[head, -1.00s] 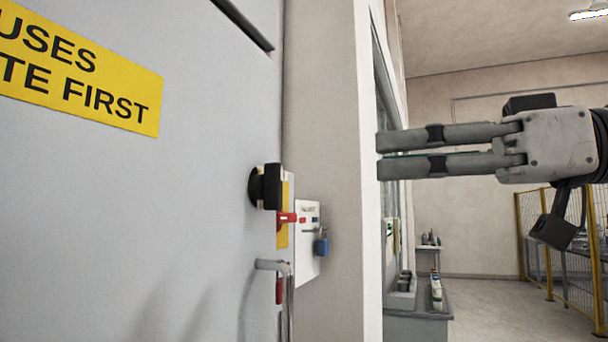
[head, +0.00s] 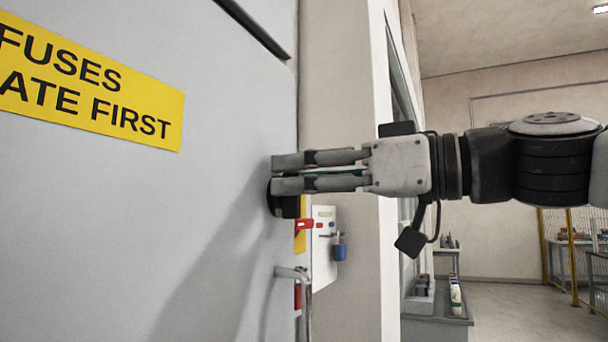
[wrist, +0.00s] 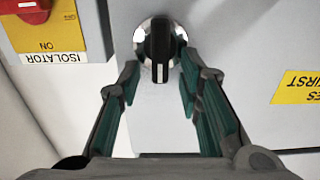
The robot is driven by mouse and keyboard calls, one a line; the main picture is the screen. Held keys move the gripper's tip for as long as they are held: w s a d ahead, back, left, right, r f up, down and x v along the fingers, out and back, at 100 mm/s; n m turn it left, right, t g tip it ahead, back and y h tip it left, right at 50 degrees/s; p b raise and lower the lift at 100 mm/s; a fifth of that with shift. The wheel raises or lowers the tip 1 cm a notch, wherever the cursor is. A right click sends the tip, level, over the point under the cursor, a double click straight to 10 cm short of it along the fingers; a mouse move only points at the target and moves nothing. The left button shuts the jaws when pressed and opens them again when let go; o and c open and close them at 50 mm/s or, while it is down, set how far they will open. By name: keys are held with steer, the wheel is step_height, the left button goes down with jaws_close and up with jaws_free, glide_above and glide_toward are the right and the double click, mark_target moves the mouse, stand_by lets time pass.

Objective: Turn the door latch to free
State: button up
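The door latch is a round black knob with a bright metal rim and a raised grip bar. In the wrist view the latch (wrist: 158,48) sits at top centre, between and just beyond the fingertips, its bar upright in the picture. In the head view the latch (head: 287,203) is partly hidden behind the fingers. My gripper (wrist: 158,68) is open, with green-lined fingers apart on either side of the knob; whether they touch it I cannot tell. In the head view my gripper (head: 277,173) reaches left to the grey door (head: 225,230).
A red isolator switch (wrist: 27,8) on a yellow plate is close by in the wrist view. In the head view, a bent metal door handle (head: 293,274) is below the latch and a blue padlock (head: 340,252) hangs to the right. A yellow sign (head: 95,90) is on the door.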

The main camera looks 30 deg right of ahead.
jaws_close()
steer(key=shift+w+f+m+b, duration=0.1)
steer(key=shift+w+m+b, duration=0.05)
steer(key=shift+m+b, duration=0.25)
steer(key=m+b, duration=0.1)
steer(key=m, duration=0.4)
steer(key=d+f+m+b, duration=0.1)
steer(key=m, duration=0.5)
steer(key=w+f+m+b, duration=0.1)
steer(key=m, duration=0.4)
steer(key=shift+d+m+b, duration=0.25)
steer(key=shift+m+b, duration=0.05)
steer(key=shift+m, duration=0.4)
